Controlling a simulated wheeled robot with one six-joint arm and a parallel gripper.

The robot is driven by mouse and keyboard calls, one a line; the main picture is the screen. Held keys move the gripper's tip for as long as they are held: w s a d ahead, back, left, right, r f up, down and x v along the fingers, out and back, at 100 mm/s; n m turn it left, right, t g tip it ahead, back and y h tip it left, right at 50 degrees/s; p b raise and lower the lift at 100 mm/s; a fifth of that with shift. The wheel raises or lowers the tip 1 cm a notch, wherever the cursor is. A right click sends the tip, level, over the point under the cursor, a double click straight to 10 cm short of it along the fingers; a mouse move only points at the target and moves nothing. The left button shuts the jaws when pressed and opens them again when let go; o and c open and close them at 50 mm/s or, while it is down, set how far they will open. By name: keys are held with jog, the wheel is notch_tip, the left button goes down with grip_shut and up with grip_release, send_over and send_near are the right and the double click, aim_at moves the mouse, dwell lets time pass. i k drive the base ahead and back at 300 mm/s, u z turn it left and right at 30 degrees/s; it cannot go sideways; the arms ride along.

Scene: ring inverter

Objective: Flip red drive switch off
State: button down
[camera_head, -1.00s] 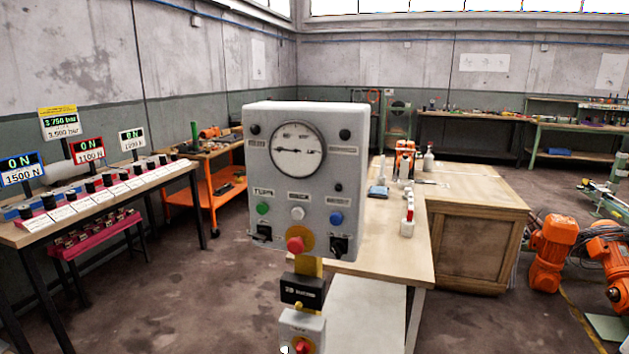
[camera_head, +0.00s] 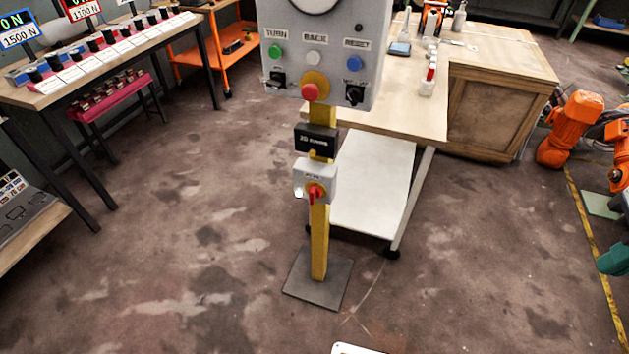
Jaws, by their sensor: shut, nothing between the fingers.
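The red drive switch (camera_head: 315,194) is a small red rotary handle on a yellow plate. It sits on the front of a small light-grey box (camera_head: 328,176), low on a yellow post (camera_head: 319,245). The red handle stands about upright, tilted slightly. The label above it is too small to read. A small white round part (camera_head: 298,193) shows at the box's lower left. My gripper is not recognisable in the view, and nothing touches the switch.
Above the switch are a black sign (camera_head: 315,142) and a grey control panel (camera_head: 380,50) with a red mushroom button (camera_head: 310,92). The post stands on a flat plate (camera_head: 316,280). A workbench (camera_head: 425,105) is behind right. Floor in front is clear. A white-edged piece shows at the bottom edge.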

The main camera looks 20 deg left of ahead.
aim_at(314, 191)
jog(key=u, duration=0.05)
jog(key=k, duration=0.5)
jog(key=u, duration=1.7)
jog(key=i, duration=0.85)
jog(key=z, duration=1.85)
